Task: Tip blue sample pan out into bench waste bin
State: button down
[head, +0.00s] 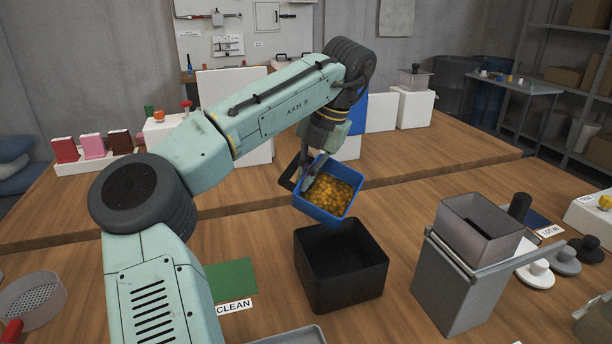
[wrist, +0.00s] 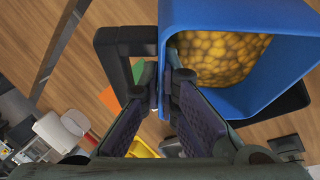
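The blue sample pan (head: 323,214) is filled with round yellow-orange pieces (head: 333,194). It is held in the air over the back part of the black bench waste bin (head: 343,283), slightly tilted, with its contents still inside. My gripper (head: 308,181) is at the pan's left wall. In the wrist view, my gripper (wrist: 168,82) is shut on the pan's near wall or handle joint, and the blue pan (wrist: 185,30) fills the upper right. A black handle (wrist: 112,45) sticks out to the left of the pan. The bin's inside looks dark and empty.
A grey box-shaped hopper (head: 455,280) stands right of the bin, with round lidded weights (head: 535,275) beyond it. A green mat (head: 231,279) and a CLEAN label (head: 234,307) lie left of the bin. A sieve (head: 32,300) is at far left.

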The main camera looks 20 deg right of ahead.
jog(key=shift+s+r+t, duration=0.2)
jog(key=shift+r+t, duration=0.15)
jog(key=shift+t, duration=0.25)
jog(key=shift+b, duration=0.35)
jog(key=shift+s+r+t+b, duration=0.3)
jog(key=shift+r+t, duration=0.05)
jog(key=shift+t, duration=0.15)
jog(key=shift+s, duration=0.1)
jog(key=shift+s+r+t+b, duration=0.3)
jog(key=shift+t+b, duration=0.1)
jog(key=shift+t, duration=0.2)
jog(key=shift+s+r+n+t+b, duration=0.2)
jog(key=shift+s+n+t+b, duration=0.1)
jog(key=shift+s+t+b, duration=0.15)
